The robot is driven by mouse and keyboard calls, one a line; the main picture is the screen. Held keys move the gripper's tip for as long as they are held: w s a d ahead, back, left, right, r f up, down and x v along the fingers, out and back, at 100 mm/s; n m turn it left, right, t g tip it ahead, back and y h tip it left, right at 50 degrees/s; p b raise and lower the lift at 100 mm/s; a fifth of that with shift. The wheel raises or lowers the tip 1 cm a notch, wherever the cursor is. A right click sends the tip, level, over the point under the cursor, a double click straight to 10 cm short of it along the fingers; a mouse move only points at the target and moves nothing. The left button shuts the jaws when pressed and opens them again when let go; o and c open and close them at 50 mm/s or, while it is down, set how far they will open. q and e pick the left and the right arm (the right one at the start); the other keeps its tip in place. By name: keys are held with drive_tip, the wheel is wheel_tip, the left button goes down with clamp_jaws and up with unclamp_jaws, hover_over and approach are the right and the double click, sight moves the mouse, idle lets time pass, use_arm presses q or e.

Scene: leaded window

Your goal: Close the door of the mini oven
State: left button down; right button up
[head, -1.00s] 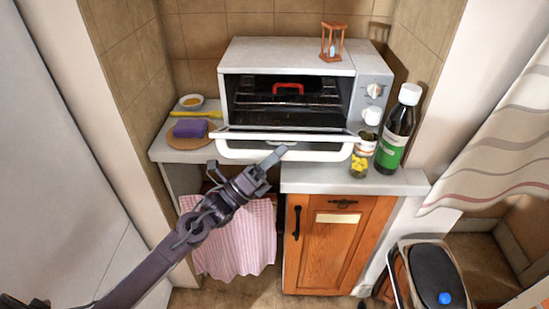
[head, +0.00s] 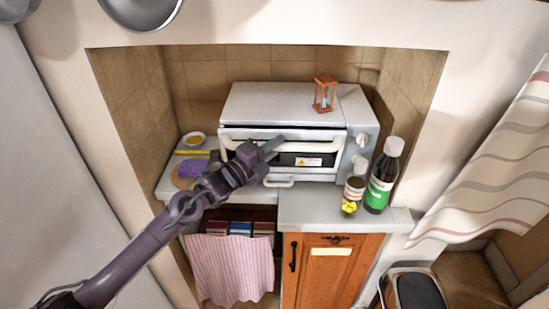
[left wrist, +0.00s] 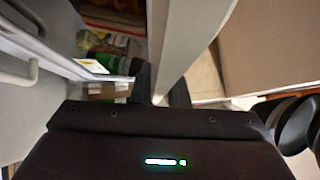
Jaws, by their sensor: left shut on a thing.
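The mini oven (head: 270,103) stands on the counter in the niche. Its door (head: 236,163), with a white handle (head: 315,147) and a warning sticker, is swung up almost upright against the front. A thin dark gap shows along its top edge. My left gripper (head: 272,148) is at the left-middle of the handle and covers part of it. In the left wrist view a pale bar (left wrist: 188,40), which looks like the handle, passes between my fingers, and they are shut on it. The sticker on the door (left wrist: 92,66) shows to its left. My right gripper is not in view.
An hourglass (head: 324,94) stands on the oven. A dark bottle with a green label (head: 382,180) and a small jar (head: 354,190) stand at its right. A purple sponge (head: 193,168) and a small bowl (head: 194,139) are at its left. A striped towel (head: 232,268) hangs below.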

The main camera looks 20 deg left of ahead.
use_arm(q)
drive_tip(key=w, duration=0.1)
drive_tip(key=b, duration=0.1)
drive_tip(key=w+r, duration=0.1)
drive_tip(key=shift+w+a, duration=0.3)
drive_tip(key=shift+a, duration=0.1)
drive_tip(key=c, duration=1.4)
unclamp_jaws()
drive_tip(key=b+v, duration=0.3)
drive_tip(key=v, duration=0.4)
drive_tip(key=shift+s+a, duration=0.2)
drive_tip(key=shift+s, duration=0.1)
